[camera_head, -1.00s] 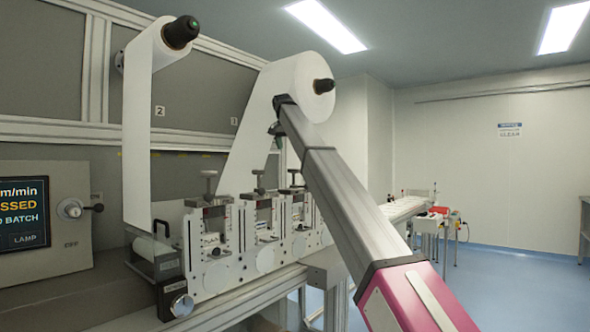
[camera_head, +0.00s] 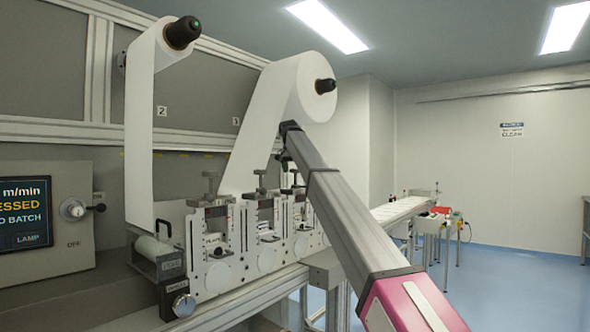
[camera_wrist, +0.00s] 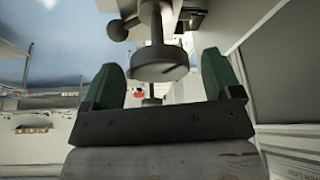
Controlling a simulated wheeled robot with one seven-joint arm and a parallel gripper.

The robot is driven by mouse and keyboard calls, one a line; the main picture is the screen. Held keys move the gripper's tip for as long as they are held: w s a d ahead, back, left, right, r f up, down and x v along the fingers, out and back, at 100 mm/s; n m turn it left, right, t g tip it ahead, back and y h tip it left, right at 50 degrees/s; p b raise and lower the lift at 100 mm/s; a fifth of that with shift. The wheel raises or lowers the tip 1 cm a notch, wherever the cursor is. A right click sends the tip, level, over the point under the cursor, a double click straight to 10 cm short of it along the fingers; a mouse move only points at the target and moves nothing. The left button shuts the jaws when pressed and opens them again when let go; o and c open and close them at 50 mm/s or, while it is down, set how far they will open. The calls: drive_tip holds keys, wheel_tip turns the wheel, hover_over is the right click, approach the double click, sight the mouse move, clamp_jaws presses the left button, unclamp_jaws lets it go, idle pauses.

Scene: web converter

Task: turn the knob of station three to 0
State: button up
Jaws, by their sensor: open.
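My gripper (camera_wrist: 163,75) is open in the wrist view, with one green finger on each side of a dark round knob (camera_wrist: 160,66). The knob sits between and a little beyond the fingers, and I see no clear contact. The knob's pointer and scale cannot be read.
Two nearer stations with top knobs (camera_head: 210,178) (camera_head: 260,176) stand to the left. A white web roll (camera_head: 295,85) hangs beside my arm, its web running down left of my gripper. A control panel (camera_head: 45,220) is at far left. Open floor (camera_head: 500,275) lies right.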

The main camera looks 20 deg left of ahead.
drive_tip(key=shift+c, duration=0.3)
drive_tip(key=c, duration=0.9)
drive_tip(key=shift+o, duration=0.2)
